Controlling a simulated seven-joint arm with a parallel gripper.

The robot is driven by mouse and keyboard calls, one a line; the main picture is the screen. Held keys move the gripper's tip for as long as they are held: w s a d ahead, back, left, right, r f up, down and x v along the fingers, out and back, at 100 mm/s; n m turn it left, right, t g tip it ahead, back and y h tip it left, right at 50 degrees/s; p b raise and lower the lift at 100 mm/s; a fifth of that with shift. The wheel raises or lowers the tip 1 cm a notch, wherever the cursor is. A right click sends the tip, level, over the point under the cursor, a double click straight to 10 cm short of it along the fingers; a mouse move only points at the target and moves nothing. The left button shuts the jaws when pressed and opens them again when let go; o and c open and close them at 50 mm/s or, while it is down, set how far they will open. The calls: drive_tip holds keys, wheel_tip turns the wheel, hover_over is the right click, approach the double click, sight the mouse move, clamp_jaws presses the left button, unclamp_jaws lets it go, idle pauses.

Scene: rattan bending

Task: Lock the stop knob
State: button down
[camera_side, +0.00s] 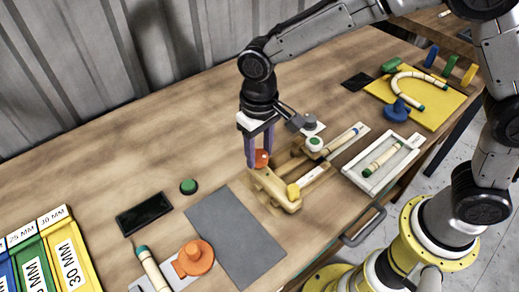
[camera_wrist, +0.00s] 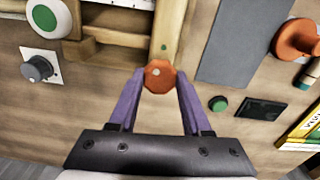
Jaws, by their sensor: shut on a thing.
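The stop knob is an orange faceted knob (camera_wrist: 159,76) on a wooden bar of the measuring fixture. In the side view the orange knob (camera_side: 262,158) shows partly behind my fingers. My gripper (camera_side: 259,160) points down at it from above. In the wrist view the two purple fingers of my gripper (camera_wrist: 159,80) reach either side of the knob and are shut on it.
A grey mat (camera_side: 235,235) lies in front of the fixture. An orange clamp (camera_side: 194,258), a green button (camera_side: 188,186) and a black screen (camera_side: 145,214) are to the left. A white tray (camera_side: 352,176) and a yellow board (camera_side: 440,114) with a bent rattan piece (camera_side: 396,84) are to the right.

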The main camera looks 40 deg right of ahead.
sight(259, 156)
drive_tip(key=m, duration=0.5)
drive_tip(key=shift+r, duration=0.1)
idle(0.5)
drive_tip(key=shift+c, duration=1.7)
unclamp_jaws()
wheel_tip(259, 156, up, 14)
